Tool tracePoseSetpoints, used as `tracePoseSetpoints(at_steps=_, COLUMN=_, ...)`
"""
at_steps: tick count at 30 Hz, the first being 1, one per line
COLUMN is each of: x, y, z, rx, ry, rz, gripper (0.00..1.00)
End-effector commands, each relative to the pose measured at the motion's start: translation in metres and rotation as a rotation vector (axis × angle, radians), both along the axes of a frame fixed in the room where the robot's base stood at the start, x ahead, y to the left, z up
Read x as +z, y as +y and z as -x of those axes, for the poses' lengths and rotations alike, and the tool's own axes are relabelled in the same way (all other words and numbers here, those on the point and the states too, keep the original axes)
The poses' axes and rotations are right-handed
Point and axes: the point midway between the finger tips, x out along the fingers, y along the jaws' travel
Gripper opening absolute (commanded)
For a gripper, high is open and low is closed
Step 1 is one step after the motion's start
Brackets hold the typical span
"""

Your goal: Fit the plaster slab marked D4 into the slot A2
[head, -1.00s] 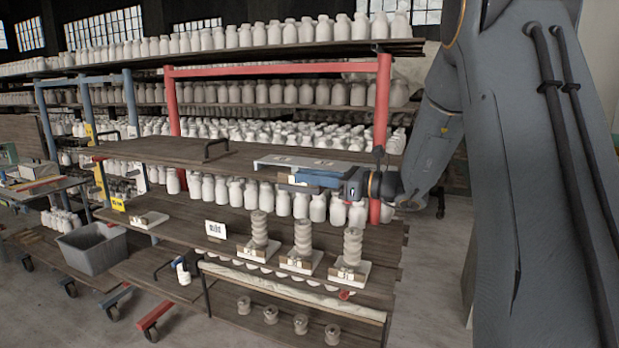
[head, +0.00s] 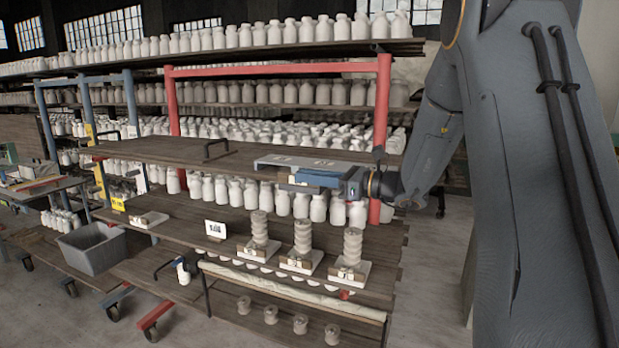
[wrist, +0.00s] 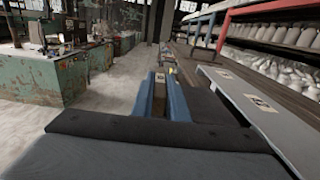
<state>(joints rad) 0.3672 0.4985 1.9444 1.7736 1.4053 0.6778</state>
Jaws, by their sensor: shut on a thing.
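My gripper (head: 300,181) is shut on a small pale slab (head: 292,186), held at the front of the middle shelf. In the wrist view, the slab (wrist: 160,92) shows between the two blue fingers; its marking is too small to read. A pale grey ledge (head: 318,164) with small labels lies on that shelf just behind the gripper. In the wrist view, the ledge (wrist: 282,125) runs along the right, apart from the fingers. I cannot tell which label reads A2. Any slot openings are too small to make out.
Several pale slabs bearing stacked discs (head: 302,238) stand on the shelf below, near a white sign (head: 215,229). A grey bin (head: 92,248) stands at lower left. Space before the shelf is open.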

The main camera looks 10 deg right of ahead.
Motion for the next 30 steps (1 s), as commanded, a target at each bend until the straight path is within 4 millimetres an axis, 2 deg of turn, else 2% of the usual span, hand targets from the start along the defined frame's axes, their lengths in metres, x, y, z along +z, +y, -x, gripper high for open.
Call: tracePoseSetpoints(at_steps=30, x=0.000, y=-0.014, z=-0.019, rx=0.000, ry=-0.001, rz=0.000, gripper=0.00)
